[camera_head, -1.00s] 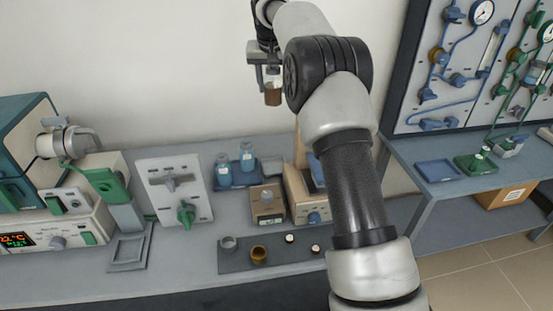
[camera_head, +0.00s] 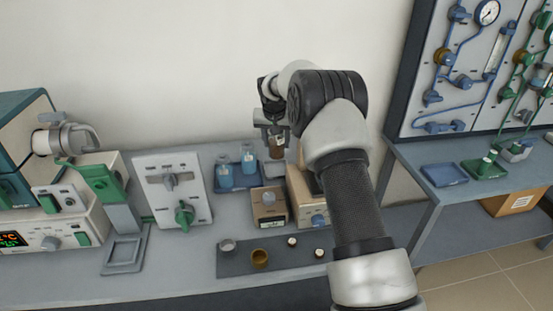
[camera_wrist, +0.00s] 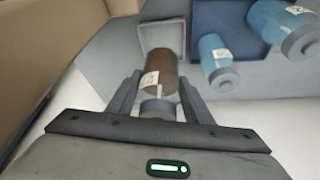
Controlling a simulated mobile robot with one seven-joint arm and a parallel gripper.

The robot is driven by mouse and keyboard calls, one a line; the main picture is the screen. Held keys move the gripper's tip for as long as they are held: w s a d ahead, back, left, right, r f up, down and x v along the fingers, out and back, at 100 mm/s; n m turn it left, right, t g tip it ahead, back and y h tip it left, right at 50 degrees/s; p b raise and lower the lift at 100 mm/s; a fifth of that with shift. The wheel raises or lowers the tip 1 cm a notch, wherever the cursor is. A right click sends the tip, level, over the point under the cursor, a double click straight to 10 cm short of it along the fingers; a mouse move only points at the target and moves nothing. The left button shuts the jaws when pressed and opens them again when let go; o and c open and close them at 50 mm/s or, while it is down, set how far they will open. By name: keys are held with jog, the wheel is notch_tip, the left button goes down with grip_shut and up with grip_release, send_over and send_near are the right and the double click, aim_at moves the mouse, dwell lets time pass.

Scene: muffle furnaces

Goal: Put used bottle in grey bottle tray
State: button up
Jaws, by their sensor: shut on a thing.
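A brown bottle (camera_head: 277,152) with a pale label hangs upright from my gripper (camera_head: 271,134), above the back of the bench. In the wrist view the brown bottle (camera_wrist: 160,68) points away from me, with its grey cap end between the fingers of my gripper (camera_wrist: 157,98), which is shut on it. A grey square tray (camera_wrist: 142,38) with a raised rim lies beyond the bottle's base. The bottle covers part of it, and I cannot tell whether they touch.
A blue tray (camera_wrist: 211,16) with two blue bottles (camera_head: 225,171) stands left of the held bottle in the head view. A beige device (camera_head: 270,208) and a wooden-sided device (camera_head: 307,200) stand close in front. A dark mat (camera_head: 274,255) holds small containers.

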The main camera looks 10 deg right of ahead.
aim_at(276, 145)
jog(key=shift+f+b, duration=0.4)
jog(key=shift+f, duration=2.75)
jog(key=shift+f, duration=0.2)
jog(key=o, duration=1.3)
jog(key=shift+r, duration=0.1)
jog(key=shift+r, duration=0.25)
jog(key=p+v, duration=0.1)
jog(key=v, duration=1)
jog(key=shift+s+r, duration=0.25)
jog(key=shift+s, duration=0.05)
